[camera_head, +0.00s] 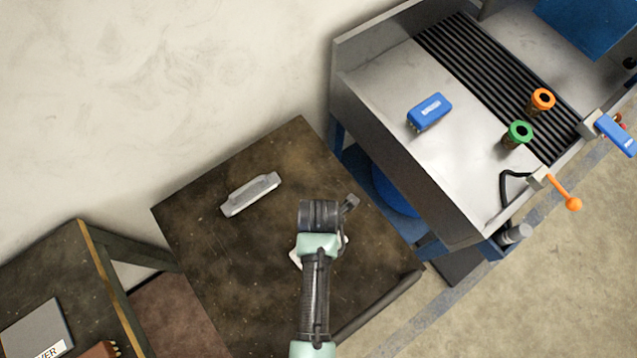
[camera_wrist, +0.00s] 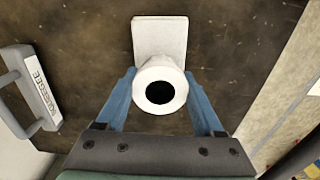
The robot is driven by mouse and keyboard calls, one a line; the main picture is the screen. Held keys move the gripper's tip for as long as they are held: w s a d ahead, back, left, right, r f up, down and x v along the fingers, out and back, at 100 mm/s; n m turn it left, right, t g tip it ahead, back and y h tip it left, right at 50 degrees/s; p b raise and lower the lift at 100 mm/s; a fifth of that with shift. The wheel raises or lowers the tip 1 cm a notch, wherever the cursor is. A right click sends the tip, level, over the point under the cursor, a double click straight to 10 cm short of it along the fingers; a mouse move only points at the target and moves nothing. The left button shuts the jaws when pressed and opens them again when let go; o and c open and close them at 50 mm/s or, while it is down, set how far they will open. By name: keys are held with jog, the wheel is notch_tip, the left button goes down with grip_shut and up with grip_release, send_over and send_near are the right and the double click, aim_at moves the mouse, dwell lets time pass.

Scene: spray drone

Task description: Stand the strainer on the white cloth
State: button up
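The white cloth (camera_wrist: 160,35) lies flat on the dark table. In the head view only edges of the cloth (camera_head: 296,259) show past my arm. The strainer (camera_wrist: 160,77) is a white cylinder with a round dark opening, seen from above in the wrist view. It is upright, over or on the near part of the cloth; its foot is hidden, so I cannot tell if it touches. My gripper (camera_wrist: 159,80) has a blue finger against each side of the strainer, with no clear gap. In the head view my arm hides the fingers and strainer.
A grey squeegee (camera_head: 250,194) lies on the dark table (camera_head: 215,255), left of the cloth. On the metal bench (camera_head: 400,75) to the right are a blue block (camera_head: 430,111), a green-rimmed cylinder (camera_head: 518,134) and an orange-rimmed one (camera_head: 541,100). The table's left part is clear.

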jog(key=o, duration=0.4)
notch_tip(320, 180, up, 12)
jog(key=w+d+r+m+t, duration=0.1)
jog(key=w+r+m+t, duration=0.65)
jog(key=w+r, duration=0.8)
jog(key=w+r+m+t, duration=0.2)
jog(key=w+r+t, duration=0.1)
jog(key=r, duration=0.5)
jog(key=w+r+m+t, duration=0.3)
jog(key=r, duration=0.4)
notch_tip(320, 180, up, 24)
jog(key=s+m+t, duration=0.3)
jog(key=m+t, duration=0.4)
jog(key=t, duration=0.1)
jog(key=s+a+r+m+t, duration=0.1)
jog(key=s+r+m+t, duration=0.4)
jog(key=s+r, duration=0.4)
notch_tip(320, 180, up, 4)
jog(key=shift+r+m+t+p, duration=0.1)
jog(key=shift+m+t+p, duration=0.25)
jog(key=shift+t+p, duration=0.1)
